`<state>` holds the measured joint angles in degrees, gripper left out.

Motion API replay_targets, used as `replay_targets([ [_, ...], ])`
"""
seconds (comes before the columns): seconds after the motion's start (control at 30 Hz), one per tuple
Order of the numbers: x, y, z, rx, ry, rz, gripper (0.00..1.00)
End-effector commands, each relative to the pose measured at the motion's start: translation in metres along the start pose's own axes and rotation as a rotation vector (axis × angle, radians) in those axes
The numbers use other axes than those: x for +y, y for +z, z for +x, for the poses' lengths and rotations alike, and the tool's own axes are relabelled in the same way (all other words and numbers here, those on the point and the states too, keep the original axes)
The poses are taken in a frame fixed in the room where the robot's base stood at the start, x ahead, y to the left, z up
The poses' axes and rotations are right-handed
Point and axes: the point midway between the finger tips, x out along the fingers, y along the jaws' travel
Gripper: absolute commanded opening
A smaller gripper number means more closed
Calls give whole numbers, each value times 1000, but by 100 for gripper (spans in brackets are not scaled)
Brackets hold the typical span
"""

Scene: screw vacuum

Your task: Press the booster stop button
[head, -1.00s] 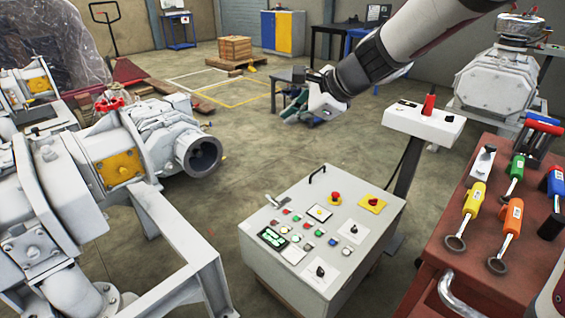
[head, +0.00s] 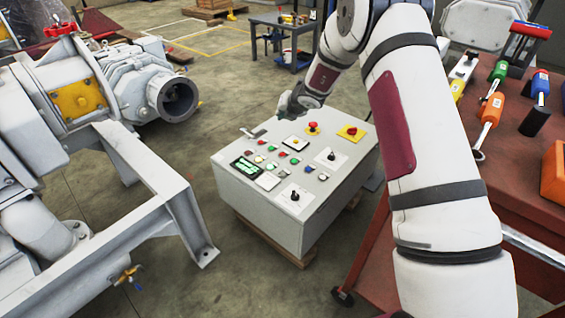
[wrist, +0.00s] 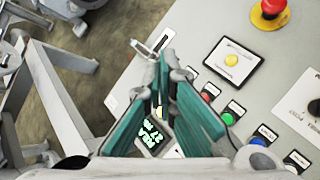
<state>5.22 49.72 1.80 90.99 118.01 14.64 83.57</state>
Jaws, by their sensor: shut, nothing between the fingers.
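The grey control box (head: 265,212) stands centre in the head view, its sloped top carrying several small buttons. They include red (head: 282,148) and green (head: 294,161) ones, also seen in the wrist view as a red button (wrist: 209,93) and a green button (wrist: 228,118). Their labels are too small to read, so I cannot tell which is the booster stop button. My gripper (head: 283,116) is over the far left part of the box top. In the wrist view my gripper (wrist: 164,62) has its teal fingers shut and empty, hiding part of the panel.
A pump frame (head: 165,190) stands left, a red tool table (head: 520,190) right.

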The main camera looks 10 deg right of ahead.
Motion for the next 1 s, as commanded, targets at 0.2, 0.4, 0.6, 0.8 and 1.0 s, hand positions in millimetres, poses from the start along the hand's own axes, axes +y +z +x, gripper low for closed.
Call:
replay_targets([
  [0.2, -30, -21, 35, 4, -46, 161, 0],
  [0.4, -36, -24, 40, 4, -56, 194, 0],
  [0.6, -35, -24, 39, 5, -56, 192, 0],
  [0.8, -36, -26, 42, 5, -55, 191, 0],
  [1.0, -43, -36, 52, 6, -54, 190, 0],
])
